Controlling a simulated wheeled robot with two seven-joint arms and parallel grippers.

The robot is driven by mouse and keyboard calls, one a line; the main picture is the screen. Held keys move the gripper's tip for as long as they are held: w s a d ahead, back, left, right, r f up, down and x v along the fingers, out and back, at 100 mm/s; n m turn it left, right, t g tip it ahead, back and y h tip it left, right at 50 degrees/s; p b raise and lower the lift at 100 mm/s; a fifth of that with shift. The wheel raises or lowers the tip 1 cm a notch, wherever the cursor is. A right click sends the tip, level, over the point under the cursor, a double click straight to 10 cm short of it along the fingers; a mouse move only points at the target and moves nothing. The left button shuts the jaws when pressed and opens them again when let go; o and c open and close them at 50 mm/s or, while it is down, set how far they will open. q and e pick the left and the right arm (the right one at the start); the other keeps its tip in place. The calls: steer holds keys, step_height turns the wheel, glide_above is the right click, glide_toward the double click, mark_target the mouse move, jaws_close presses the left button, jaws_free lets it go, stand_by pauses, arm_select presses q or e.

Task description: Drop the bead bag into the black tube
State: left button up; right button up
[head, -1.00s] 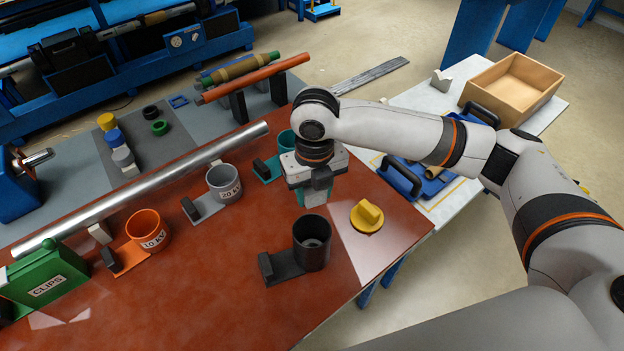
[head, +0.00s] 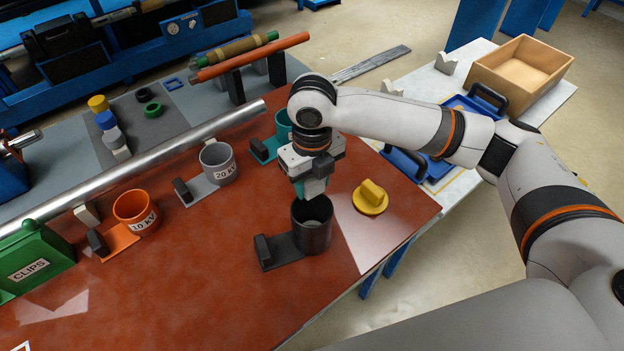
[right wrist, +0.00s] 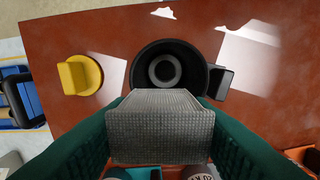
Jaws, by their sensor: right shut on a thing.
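The black tube (head: 315,238) stands upright on the red-brown table, joined to a flat black base with a block. It also shows in the right wrist view (right wrist: 191,87), where I look down into its round mouth. My right gripper (head: 312,190) has teal fingers and is shut on the bead bag (right wrist: 160,130), a grey, woven-looking block between the fingers. The gripper is beside and above the tube's far rim. In the wrist view the bag lies just below the tube's mouth, overlapping its near edge. My left gripper is out of view.
A yellow knobbed disc (head: 371,198) lies right of the tube. A grey cup (head: 218,165), an orange cup (head: 136,210) and a teal cup (head: 283,122) stand to the left and behind. A long metal rod (head: 150,163) crosses the table. A green clips box (head: 35,260) is at far left.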

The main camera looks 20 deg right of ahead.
mark_target(312, 178)
steer(key=o, duration=1)
steer(key=shift+o, duration=0.2)
step_height(312, 178, up, 12)
steer(key=b, duration=0.1)
